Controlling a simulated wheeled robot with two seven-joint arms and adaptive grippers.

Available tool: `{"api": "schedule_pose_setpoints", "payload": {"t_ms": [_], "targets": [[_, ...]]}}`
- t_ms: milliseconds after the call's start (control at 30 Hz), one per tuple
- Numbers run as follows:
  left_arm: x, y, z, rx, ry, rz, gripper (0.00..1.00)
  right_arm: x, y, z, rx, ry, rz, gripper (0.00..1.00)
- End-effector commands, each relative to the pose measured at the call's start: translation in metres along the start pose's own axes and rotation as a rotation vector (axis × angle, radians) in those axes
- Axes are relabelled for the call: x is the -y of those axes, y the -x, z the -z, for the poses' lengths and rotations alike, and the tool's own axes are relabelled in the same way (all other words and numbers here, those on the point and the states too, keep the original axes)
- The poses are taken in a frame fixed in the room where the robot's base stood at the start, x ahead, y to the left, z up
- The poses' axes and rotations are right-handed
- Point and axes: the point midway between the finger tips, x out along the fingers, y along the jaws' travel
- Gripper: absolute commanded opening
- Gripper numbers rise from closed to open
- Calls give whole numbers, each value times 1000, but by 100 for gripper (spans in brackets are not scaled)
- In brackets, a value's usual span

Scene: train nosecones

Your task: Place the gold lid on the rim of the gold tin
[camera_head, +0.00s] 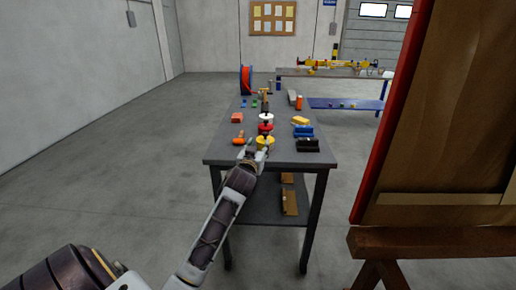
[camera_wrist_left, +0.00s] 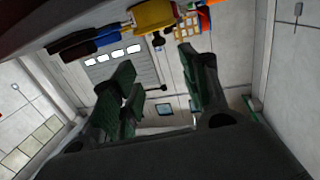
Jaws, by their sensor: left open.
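A gold-yellow round piece with a small dark knob (camera_head: 265,142) is at the near middle of the table; it also shows upside down in the left wrist view (camera_wrist_left: 153,15). It looks like the gold lid; I cannot tell whether a tin is under it. Another yellow piece (camera_head: 300,121) lies to the right and farther back, too small to identify as the tin. My left gripper (camera_head: 256,149) is just in front of the knobbed piece. Its fingers (camera_wrist_left: 157,70) are apart with nothing between them. My right gripper is out of view.
Red (camera_head: 265,128) and white (camera_head: 266,117) round pieces stand just behind the yellow one. Blue (camera_head: 302,131) and black (camera_head: 308,145) blocks lie right, an orange piece (camera_head: 239,138) left. A red-edged brown panel (camera_head: 445,120) stands at the right.

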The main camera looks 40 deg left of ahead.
Motion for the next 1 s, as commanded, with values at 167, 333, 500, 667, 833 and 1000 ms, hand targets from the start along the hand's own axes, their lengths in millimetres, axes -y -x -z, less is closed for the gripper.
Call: {"api": "schedule_pose_setpoints", "payload": {"t_ms": [167, 333, 500, 667, 833, 1000], "targets": [[0, 0, 0, 0, 0, 0, 45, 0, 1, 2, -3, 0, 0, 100], [0, 0, 0, 0, 0, 0, 45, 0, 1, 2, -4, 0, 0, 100], [-3, 0, -12, 23, -8, -5, 45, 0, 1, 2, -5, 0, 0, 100], [-12, 0, -56, 107, -34, -25, 45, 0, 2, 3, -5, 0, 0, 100], [-29, 10, -134, 251, -84, -64, 45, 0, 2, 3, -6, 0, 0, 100], [-45, 33, -222, 414, -141, -113, 45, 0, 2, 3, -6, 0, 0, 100]]}}
